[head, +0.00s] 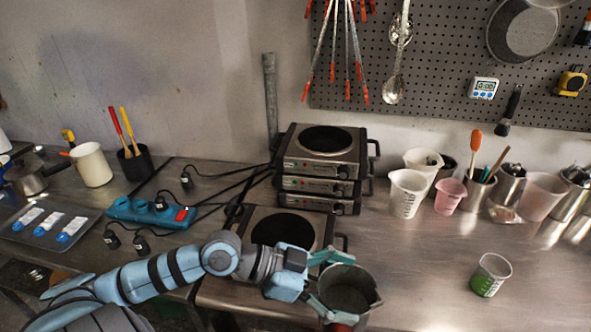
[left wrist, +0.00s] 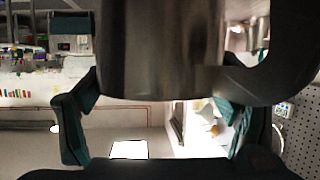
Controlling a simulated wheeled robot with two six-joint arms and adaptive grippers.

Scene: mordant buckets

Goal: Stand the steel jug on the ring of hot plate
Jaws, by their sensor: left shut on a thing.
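The steel jug (head: 352,297) is in my left gripper (head: 328,286), whose teal fingers are shut around it. The jug looks upright, with its open mouth facing up. It is to the right and front of the single hot plate (head: 262,223), whose round black ring (head: 284,231) is bare. I cannot tell how high the jug is above the bench. In the left wrist view the jug (left wrist: 165,55) fills the top middle between the fingers, with a dark curved handle at right. My right gripper is not in view.
Stacked hot plates (head: 318,172) stand behind the single one. Cables run left to a blue power strip (head: 150,213). White and pink beakers (head: 407,195) stand at the back right. A green-marked cup (head: 491,275) stands at right. The bench between is clear.

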